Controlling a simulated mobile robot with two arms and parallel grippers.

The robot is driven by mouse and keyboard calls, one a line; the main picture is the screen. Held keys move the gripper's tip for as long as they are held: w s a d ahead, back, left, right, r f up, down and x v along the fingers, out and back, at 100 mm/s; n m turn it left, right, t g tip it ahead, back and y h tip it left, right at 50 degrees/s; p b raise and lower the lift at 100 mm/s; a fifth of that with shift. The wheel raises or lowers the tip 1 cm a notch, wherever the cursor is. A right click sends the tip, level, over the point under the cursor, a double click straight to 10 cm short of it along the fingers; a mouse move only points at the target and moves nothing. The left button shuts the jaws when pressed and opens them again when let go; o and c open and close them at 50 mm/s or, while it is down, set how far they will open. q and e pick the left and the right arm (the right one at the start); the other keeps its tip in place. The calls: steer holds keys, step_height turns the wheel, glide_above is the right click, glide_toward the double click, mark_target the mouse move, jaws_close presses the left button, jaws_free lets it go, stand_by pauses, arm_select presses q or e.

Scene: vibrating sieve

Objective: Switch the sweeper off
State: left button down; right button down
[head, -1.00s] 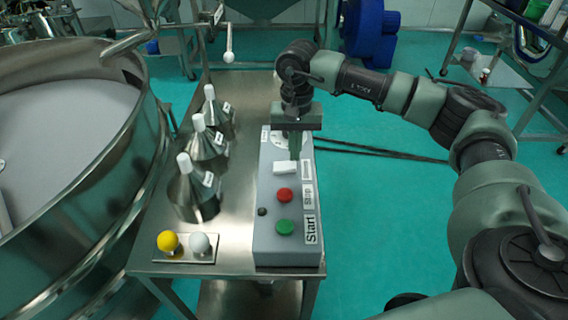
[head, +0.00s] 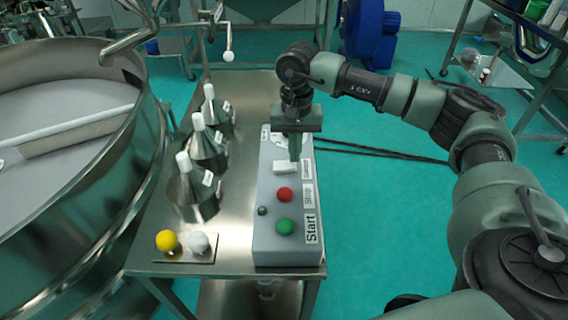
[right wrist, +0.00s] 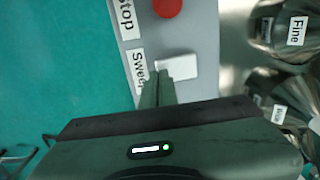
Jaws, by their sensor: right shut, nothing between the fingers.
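The grey control box (head: 268,235) stands on the steel table. It carries a white switch (head: 285,167) beside a label that begins "Swee" in the right wrist view, where the switch (right wrist: 178,67) also shows. My right gripper (head: 295,156) points down at the box, shut and empty. Its fingertips are right at the switch's edge on the label side; I cannot tell whether they touch it. The sweeper, a long white-topped bar (head: 75,130), lies across the round sieve (head: 130,150). My left gripper is not in view.
A red Stop button (head: 284,194) and a green Start button (head: 284,227) sit nearer on the box. Several metal funnels with white tops (head: 186,165) stand left of it. A yellow knob (head: 167,240) and a white knob (head: 198,242) are at the table's front.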

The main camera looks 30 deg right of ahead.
steer(key=shift+f+b, duration=0.55)
steer(key=shift+f, duration=0.2)
steer(key=shift+r, duration=0.1)
steer(key=shift+r+p, duration=2.05)
steer(key=shift+r, duration=1.45)
steer(key=shift+s+f, duration=0.1)
